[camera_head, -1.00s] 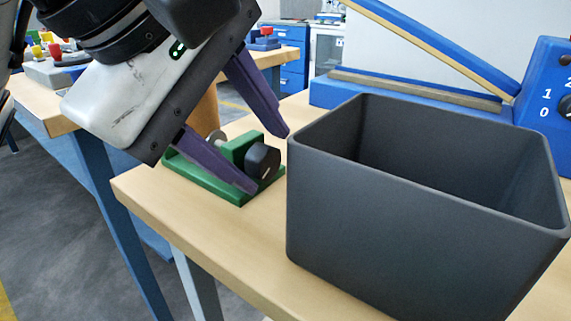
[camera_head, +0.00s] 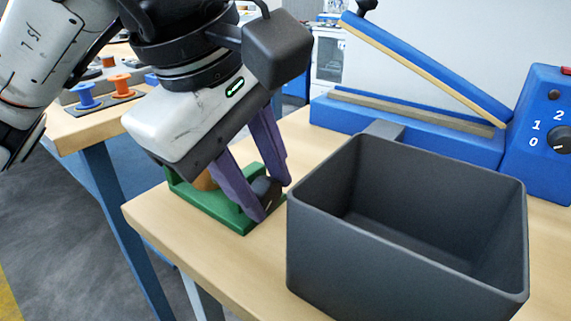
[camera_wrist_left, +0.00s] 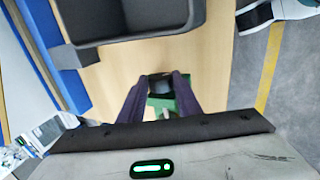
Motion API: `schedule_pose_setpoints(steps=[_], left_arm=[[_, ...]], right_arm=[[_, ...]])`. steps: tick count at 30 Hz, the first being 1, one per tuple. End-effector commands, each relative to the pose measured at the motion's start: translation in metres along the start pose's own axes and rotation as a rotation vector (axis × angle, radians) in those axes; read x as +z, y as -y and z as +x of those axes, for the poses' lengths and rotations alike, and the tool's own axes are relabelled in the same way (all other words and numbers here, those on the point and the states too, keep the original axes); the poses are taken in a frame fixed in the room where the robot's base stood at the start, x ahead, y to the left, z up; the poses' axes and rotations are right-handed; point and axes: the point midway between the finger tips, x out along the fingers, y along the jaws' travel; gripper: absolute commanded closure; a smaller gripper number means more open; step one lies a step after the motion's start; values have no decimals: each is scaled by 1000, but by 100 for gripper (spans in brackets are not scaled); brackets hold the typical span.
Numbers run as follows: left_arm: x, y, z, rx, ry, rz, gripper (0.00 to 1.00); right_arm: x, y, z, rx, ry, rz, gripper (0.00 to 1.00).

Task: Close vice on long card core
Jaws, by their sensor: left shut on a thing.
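The green vice (camera_head: 203,203) stands near the table's corner in the head view. My left gripper (camera_head: 271,200) reaches down over it, its two purple fingers on either side of the dark round knob (camera_head: 264,187), shut on it. In the left wrist view, the knob (camera_wrist_left: 158,84) shows between the fingertips, with part of the green vice (camera_wrist_left: 160,103) behind it. The brown card core (camera_head: 205,181) shows only as a small patch at the vice, mostly hidden by my gripper. I cannot tell how tightly the jaw sits against it.
A dark grey open bin (camera_head: 400,235) stands close to the right of the vice and my fingers. A blue machine with a raised arm (camera_head: 430,70) is behind it. Another table with spools (camera_head: 86,97) is at the left. The table's front edge is close to the vice.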

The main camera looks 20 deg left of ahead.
Motion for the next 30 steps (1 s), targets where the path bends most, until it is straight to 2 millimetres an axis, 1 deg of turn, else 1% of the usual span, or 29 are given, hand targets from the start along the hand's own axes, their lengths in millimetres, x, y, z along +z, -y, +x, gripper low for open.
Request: schedule_pose_setpoints(steps=[1, 3, 9, 14, 17, 18, 21, 25, 30], left_arm=[[0, -5, 2, -42, 0, -6, 83], [0, -4, 4, -77, 0, -7, 82], [-1, -3, 9, -97, -2, -6, 82], [-1, -4, 7, -104, -2, -7, 84], [0, -7, 3, -163, -2, -8, 83], [0, -8, 1, -200, -1, -9, 83], [0, -10, 0, -300, -1, -10, 83], [-1, -11, 4, -386, -2, -11, 80], [-2, -10, 7, -411, -1, -10, 80]], right_arm=[[-3, -1, -10, 13, -15, 13, 45], [-4, -4, -14, 27, -40, 20, 45], [-4, -7, -13, 34, -59, 25, 45], [-6, -7, -15, 36, -63, 26, 45], [-9, -9, -30, 56, -89, 39, 45], [-11, -10, -39, 68, -108, 45, 45], [-19, -12, -47, 79, -108, 29, 45], [-20, -14, -50, 86, -90, 9, 45], [-17, -15, -48, 89, -81, 1, 45]])
